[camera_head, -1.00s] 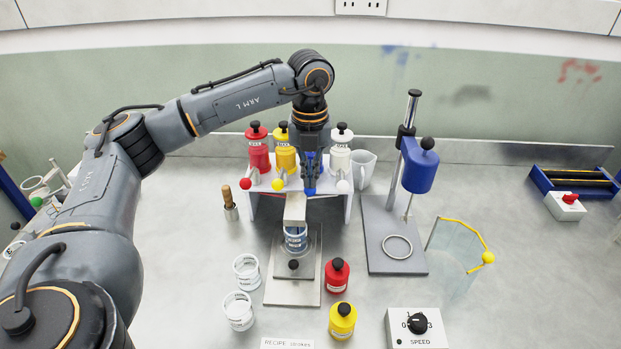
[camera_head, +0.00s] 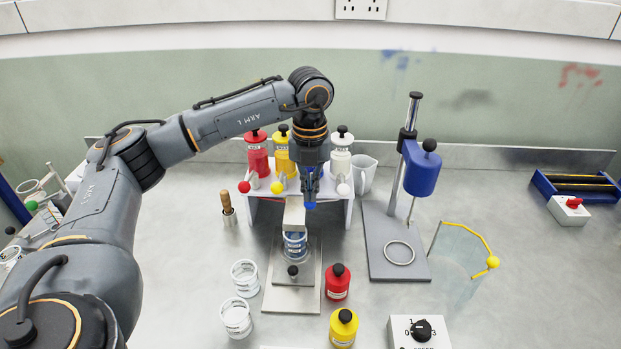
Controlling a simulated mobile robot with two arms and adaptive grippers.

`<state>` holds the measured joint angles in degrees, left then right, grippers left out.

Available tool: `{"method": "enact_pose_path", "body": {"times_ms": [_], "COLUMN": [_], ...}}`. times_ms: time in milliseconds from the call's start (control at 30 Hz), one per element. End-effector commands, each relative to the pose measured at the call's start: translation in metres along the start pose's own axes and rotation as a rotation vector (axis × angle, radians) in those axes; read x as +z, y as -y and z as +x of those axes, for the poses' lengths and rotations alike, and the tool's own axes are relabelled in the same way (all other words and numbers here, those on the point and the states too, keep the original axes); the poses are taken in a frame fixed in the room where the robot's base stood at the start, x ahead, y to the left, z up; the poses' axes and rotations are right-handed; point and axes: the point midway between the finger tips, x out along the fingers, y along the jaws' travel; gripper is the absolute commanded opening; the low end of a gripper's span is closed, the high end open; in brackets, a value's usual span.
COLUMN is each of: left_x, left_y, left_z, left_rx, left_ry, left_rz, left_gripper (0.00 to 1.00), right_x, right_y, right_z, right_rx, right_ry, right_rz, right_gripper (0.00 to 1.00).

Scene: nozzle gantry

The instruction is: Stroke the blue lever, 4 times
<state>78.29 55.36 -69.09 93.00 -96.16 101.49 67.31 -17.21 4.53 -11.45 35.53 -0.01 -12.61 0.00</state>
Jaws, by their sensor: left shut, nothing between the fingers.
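A rack (camera_head: 254,213) holds dispenser bottles with ball-ended levers. The blue lever's ball (camera_head: 310,205) shows at the rack's front, lower than the neighbouring balls. My left gripper (camera_head: 311,190) is shut and empty. It points down right above the blue ball and appears to touch it. A clear cup (camera_head: 295,246) with blue contents stands under the spout block (camera_head: 294,213), on a grey plate (camera_head: 292,299). My right gripper is not in view.
Red (camera_head: 244,187) and yellow (camera_head: 278,188) lever balls sit left of the blue one, a white one (camera_head: 343,189) right. A stand with a blue tank (camera_head: 422,175) is at right. Loose red (camera_head: 337,282) and yellow (camera_head: 343,326) bottles and empty cups (camera_head: 245,277) stand in front.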

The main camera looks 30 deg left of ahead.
Motion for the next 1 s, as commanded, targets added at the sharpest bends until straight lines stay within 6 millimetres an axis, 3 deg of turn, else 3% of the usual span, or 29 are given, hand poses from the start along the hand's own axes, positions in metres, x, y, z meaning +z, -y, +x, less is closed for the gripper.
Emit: {"method": "enact_pose_path", "body": {"times_ms": [467,1000], "left_x": [0.000,0.000], "left_y": [0.000,0.000], "left_z": [-0.057,-0.058], "left_rx": [-0.001,0.000], "left_ry": [0.000,0.000], "left_rz": [0.000,0.000], "left_gripper": [0.00,0.00], "right_x": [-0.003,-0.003], "right_y": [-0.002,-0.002], "right_z": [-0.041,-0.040], "right_rx": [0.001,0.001], "right_ry": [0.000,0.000], "right_rz": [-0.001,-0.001], "right_gripper": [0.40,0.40]}}
